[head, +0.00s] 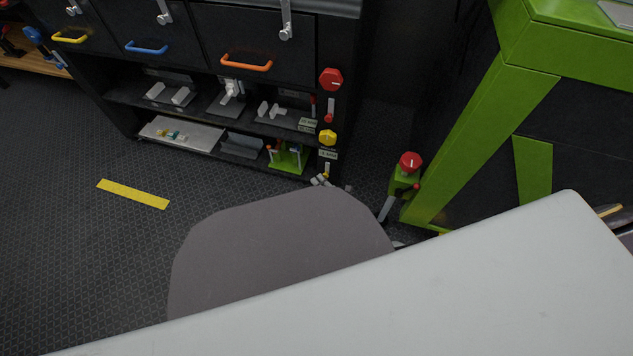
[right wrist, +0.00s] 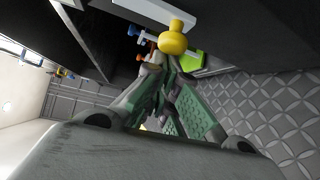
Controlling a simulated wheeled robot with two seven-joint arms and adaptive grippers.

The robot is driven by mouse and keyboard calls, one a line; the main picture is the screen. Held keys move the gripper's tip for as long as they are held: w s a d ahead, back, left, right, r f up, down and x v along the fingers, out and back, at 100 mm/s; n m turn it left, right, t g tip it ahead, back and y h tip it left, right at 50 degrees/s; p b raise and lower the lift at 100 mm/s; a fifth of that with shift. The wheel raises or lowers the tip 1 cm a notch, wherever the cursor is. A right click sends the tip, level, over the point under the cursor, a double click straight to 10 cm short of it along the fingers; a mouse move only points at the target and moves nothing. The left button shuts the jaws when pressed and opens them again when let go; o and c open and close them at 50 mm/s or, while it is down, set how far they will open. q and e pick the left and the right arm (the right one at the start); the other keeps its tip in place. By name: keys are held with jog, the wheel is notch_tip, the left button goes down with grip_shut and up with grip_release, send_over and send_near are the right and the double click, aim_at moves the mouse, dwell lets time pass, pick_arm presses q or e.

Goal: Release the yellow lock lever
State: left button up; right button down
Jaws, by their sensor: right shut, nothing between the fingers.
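My right gripper (head: 320,181) is just below and left of this lever, partly hidden behind my arm. In the right wrist view, a rounded yellow part (right wrist: 173,40) stands just beyond my right gripper's fingertips (right wrist: 161,64). I cannot tell whether it is the knob or the lever's end, nor whether the fingers touch it. The fingers are shut and empty. My left gripper is out of view.
The cabinet shelves (head: 190,105) hold several fixtures. A green frame (head: 480,130) stands right, with a red-topped lever (head: 410,162) beside it. Floor at left is clear around a yellow strip (head: 133,193).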

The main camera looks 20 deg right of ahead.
pick_arm(q)
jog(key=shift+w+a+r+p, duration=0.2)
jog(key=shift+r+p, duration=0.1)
jog(key=shift+p, duration=0.15)
pick_arm(e)
jog(key=shift+s+d, duration=0.1)
jog(key=shift+s, duration=0.05)
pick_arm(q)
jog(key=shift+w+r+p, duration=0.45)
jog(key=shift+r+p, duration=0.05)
pick_arm(e)
jog(key=shift+d+n+g+h, duration=0.1)
jog(key=shift+n+g+h, duration=0.25)
jog(key=shift+g, duration=0.25)
